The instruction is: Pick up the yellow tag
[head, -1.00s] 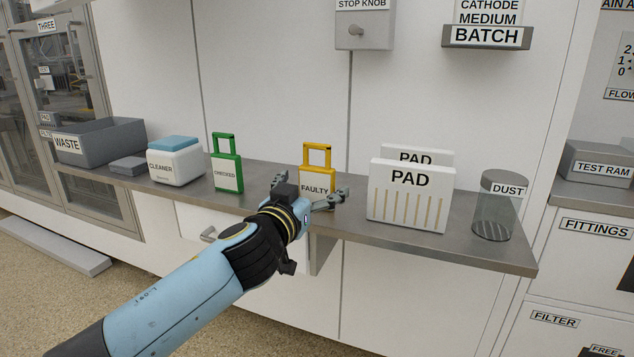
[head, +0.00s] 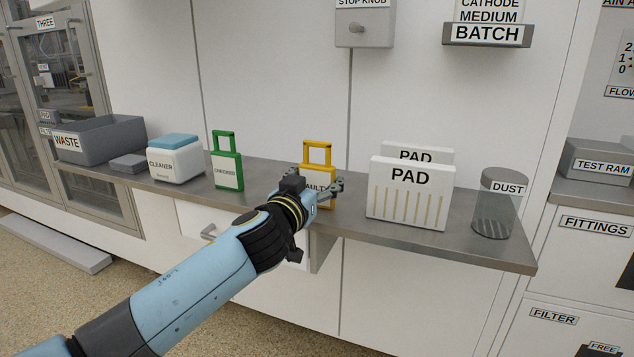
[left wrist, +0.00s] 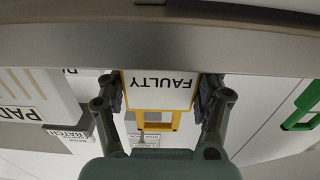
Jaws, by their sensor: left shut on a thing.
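The yellow tag (head: 318,153) has a yellow frame with a handle loop and a white face lettered FAULTY. It stands upright on the grey shelf in the head view, its lower part partly hidden by my left gripper (head: 318,188). In the left wrist view the yellow tag (left wrist: 158,92) appears upside down between the two fingers of my left gripper (left wrist: 160,92). The fingers are shut on its left and right sides. My right gripper is in neither view.
On the shelf (head: 345,226), the green CHECKED tag (head: 227,171) and CLEANER box (head: 175,160) stand left of the yellow tag. The PAD boxes (head: 409,200) and DUST jar (head: 497,205) stand to its right. The WASTE bin (head: 105,140) is at the far left.

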